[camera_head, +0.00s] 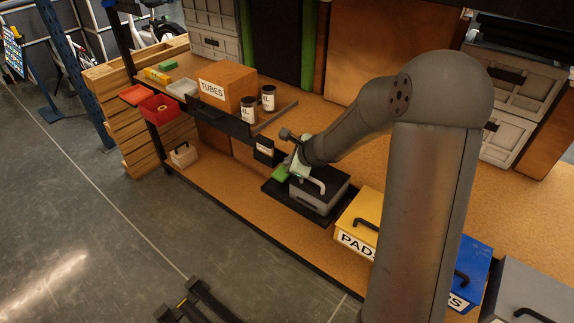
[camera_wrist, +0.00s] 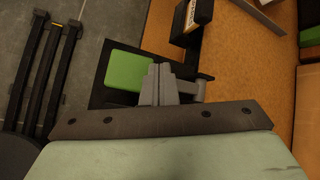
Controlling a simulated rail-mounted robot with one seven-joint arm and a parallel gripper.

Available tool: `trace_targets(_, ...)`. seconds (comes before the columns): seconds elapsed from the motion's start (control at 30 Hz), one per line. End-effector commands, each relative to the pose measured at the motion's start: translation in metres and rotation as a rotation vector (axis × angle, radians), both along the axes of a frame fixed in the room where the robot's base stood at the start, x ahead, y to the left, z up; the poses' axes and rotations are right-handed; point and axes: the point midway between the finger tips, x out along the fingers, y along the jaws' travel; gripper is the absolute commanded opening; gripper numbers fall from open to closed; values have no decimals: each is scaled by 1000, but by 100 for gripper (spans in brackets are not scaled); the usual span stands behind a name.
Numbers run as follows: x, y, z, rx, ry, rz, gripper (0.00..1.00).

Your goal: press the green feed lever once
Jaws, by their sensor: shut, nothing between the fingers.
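The green feed lever (camera_head: 281,174) shows as a small green pad at the front left of a grey unit (camera_head: 318,198) on a black base. In the wrist view the green lever (camera_wrist: 127,70) lies just left of my fingertips, over the black base. My gripper (camera_head: 295,170) is shut and empty, with its two fingers together. In the wrist view my gripper (camera_wrist: 157,78) overlaps the lever's right edge. I cannot tell whether the fingertips touch it. The gripper partly hides the grey unit.
A black holder with a white label (camera_head: 264,150) stands close behind the lever. A yellow bin (camera_head: 358,213) and blue bin (camera_head: 478,262) are to the right. A shelf at left holds a TUBES box (camera_head: 228,85), two dark jars and a red bin (camera_head: 160,109). Bare bench lies left of the unit.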

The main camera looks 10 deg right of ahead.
Motion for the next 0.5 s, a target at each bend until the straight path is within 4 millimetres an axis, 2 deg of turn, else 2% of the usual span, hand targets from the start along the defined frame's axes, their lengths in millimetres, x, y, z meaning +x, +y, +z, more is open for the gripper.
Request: trace_targets(0.5,0,0,-6,0,0,0,0)
